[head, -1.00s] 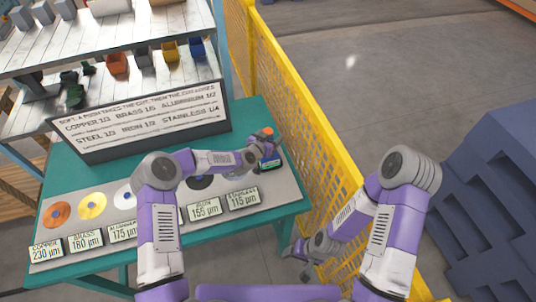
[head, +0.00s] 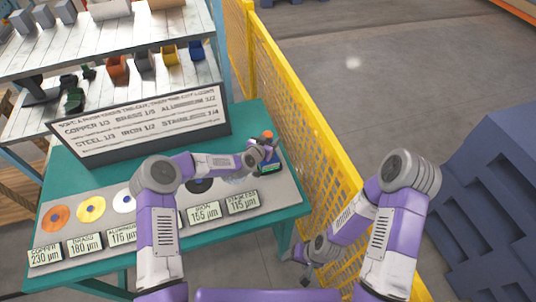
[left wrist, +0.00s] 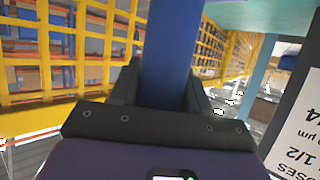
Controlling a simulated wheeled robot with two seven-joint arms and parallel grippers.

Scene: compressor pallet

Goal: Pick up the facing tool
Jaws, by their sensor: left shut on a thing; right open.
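The facing tool (head: 271,168) has a dark blue body, an orange top and a small green-lit display. It stands upright at the right end of the grey mat (head: 285,190); I cannot tell whether its base touches the mat. My left gripper (head: 264,149) is shut on its upper part. In the left wrist view the tool's blue shaft (left wrist: 170,60) runs between the two dark fingers; its lower end is hidden. My right gripper (head: 294,255) is open and empty, low beside the yellow fence and right of the table.
Several coloured discs, such as the copper one (head: 55,218), lie on the mat behind labelled displays (head: 204,213). A sign (head: 140,125) stands at the table's back. A yellow mesh fence (head: 310,140) runs close along the right. Shelves with bins (head: 118,68) are behind.

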